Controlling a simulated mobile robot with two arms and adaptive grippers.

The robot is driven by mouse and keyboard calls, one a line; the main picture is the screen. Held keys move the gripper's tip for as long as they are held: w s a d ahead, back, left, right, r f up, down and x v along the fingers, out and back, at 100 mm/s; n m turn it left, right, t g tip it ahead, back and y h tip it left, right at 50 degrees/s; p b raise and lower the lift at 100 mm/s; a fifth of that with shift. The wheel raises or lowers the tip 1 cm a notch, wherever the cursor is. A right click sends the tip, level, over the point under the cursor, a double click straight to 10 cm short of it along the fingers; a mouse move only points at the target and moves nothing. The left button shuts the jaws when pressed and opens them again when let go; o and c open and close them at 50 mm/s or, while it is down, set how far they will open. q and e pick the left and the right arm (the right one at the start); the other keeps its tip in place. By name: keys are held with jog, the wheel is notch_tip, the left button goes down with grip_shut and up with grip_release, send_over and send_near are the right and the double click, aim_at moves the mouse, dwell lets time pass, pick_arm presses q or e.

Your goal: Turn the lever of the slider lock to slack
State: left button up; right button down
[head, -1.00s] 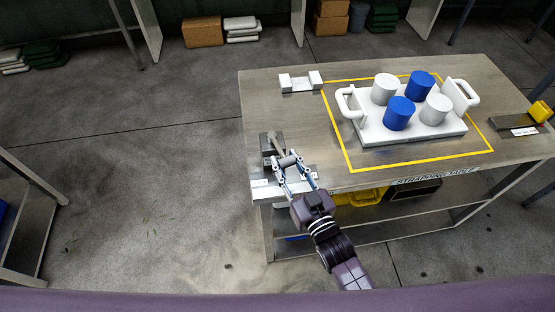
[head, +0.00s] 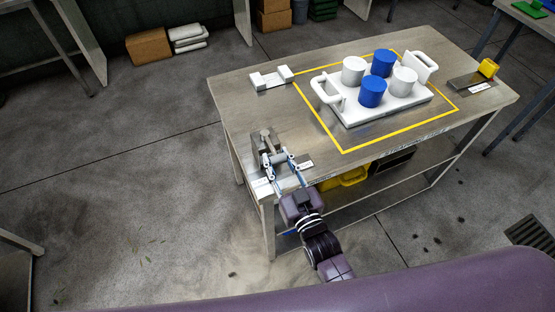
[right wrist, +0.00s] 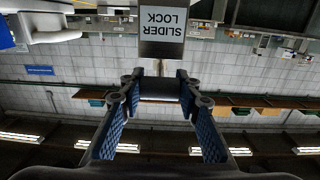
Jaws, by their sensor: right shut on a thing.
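The slider lock (head: 265,134) is a small metal fixture at the near left corner of the table. Its lever runs toward me and ends in a grey crossbar. My right gripper (head: 278,160) is shut on the lever's crossbar, one finger at each end. In the right wrist view, the dark bar (right wrist: 160,88) sits between the fingertips, below a plate (right wrist: 163,28) reading "SLIDER LOCK" upside down. The fingers partly hide the lever. My left gripper is not in view.
A white tray (head: 392,112) with blue and white cylinders stands inside a yellow outline on the table (head: 235,97). A white bracket (head: 270,78) lies at the far left edge. A yellow block (head: 488,68) sits at the right end. Yellow bins (head: 345,179) are on the shelf below.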

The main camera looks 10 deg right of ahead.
jog(key=c, duration=1.5)
grip_release()
jog(key=shift+a+r, duration=0.1)
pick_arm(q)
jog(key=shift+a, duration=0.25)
pick_arm(e)
jog(key=shift+o, duration=0.5)
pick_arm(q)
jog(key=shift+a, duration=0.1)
pick_arm(e)
jog(key=v, duration=1.2)
